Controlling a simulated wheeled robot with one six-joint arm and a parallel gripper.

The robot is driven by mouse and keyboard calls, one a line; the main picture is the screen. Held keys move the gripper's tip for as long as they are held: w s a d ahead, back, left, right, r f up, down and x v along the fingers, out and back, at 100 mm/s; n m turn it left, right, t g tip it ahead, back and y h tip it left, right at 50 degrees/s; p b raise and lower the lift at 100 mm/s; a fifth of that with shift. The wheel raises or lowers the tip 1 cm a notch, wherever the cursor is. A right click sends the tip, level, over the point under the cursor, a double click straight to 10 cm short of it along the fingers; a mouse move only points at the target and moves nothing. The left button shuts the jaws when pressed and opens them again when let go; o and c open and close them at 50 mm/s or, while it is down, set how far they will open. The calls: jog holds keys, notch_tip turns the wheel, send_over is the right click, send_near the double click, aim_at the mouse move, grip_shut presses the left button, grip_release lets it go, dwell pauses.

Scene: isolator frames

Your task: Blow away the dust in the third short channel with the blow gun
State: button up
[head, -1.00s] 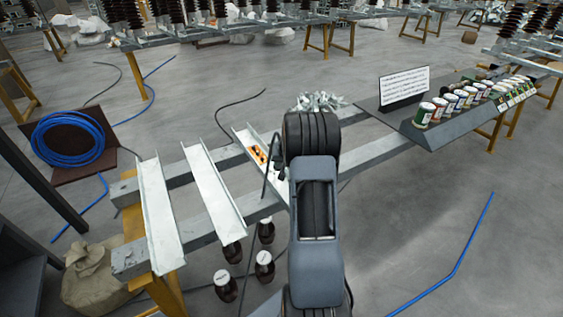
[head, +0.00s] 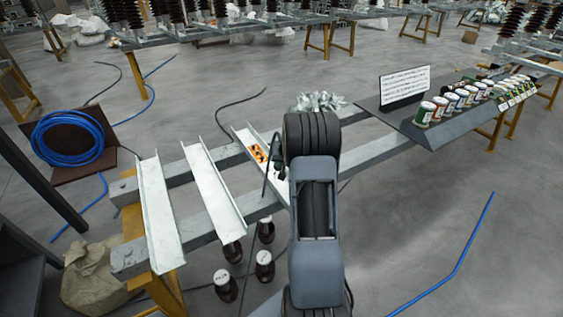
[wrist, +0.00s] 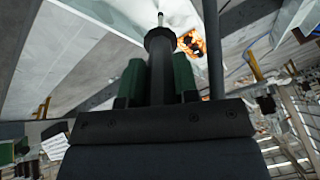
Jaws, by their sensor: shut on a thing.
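Three short pale metal channels lie across two long grey beams in the head view: the left one (head: 160,215), the middle one (head: 213,190) and the third channel (head: 246,138). An orange and black patch (head: 258,153) shows on the third channel, and also in the wrist view (wrist: 196,44). My gripper (wrist: 157,78), with green finger pads, is shut on the dark blow gun (wrist: 160,48) in the wrist view. The gun's thin nozzle points toward a pale surface beside the patch. In the head view my arm hides most of the gripper and the third channel's near end. I cannot make out dust.
A dark hose (head: 268,165) hangs beside my arm. A sloped stand with several cans (head: 440,108) and a white sign (head: 404,84) is on the right. Several brown insulators (head: 226,287) stand below the beams. A blue hose coil (head: 66,138) lies at the left.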

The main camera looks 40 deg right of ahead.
jog(key=shift+f, duration=0.2)
jog(key=shift+w, duration=0.3)
jog(key=shift+w+d, duration=0.1)
jog(key=shift+w, duration=1)
jog(key=shift+w+d, duration=0.15)
jog(key=shift+w, duration=0.45)
dwell(0.5)
